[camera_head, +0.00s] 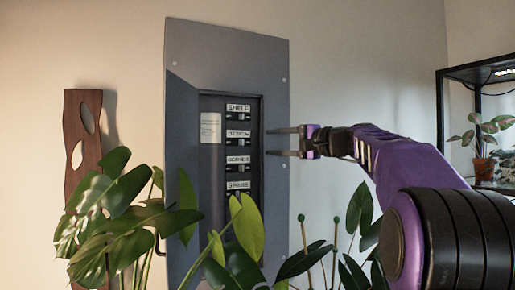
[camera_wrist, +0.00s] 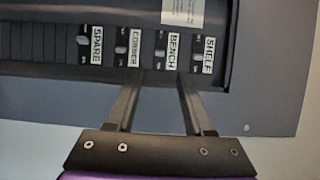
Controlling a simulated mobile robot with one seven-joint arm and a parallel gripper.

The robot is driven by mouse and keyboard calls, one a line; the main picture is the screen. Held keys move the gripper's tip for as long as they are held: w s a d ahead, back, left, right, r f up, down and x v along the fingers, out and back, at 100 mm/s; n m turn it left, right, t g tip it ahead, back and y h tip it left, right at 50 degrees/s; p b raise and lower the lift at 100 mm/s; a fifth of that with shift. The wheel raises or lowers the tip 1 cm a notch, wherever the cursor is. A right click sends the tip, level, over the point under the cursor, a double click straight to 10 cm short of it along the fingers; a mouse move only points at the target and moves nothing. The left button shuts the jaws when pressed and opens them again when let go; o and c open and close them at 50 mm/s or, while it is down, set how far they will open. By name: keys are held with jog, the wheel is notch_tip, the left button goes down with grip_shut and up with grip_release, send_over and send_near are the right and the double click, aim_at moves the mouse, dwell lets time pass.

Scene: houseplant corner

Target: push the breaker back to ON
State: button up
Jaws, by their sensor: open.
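The grey breaker panel (camera_head: 184,130) is on the wall with its front open on a dark column of labelled breakers. From the top in the head view are the SHELF breaker (camera_head: 242,117), one that the wrist view reads as BENCH (camera_wrist: 160,53), the CORNER breaker (camera_wrist: 120,50) and the SPARE breaker (camera_wrist: 83,40). In the wrist view the SPARE lever seems offset from the other levers; their ON/OFF marks are too small to read. My gripper (camera_head: 269,142) is open and empty at the panel's right edge. In the wrist view its fingertips (camera_wrist: 160,74) straddle the BENCH row, apart from its lever.
A carved wooden board (camera_head: 74,155) hangs at left. A black shelf frame (camera_head: 440,115) with a potted plant (camera_head: 482,169) stands at right.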

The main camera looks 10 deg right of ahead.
jog(key=v, duration=0.8)
jog(key=shift+b, duration=0.35)
jog(key=shift+w, duration=0.1)
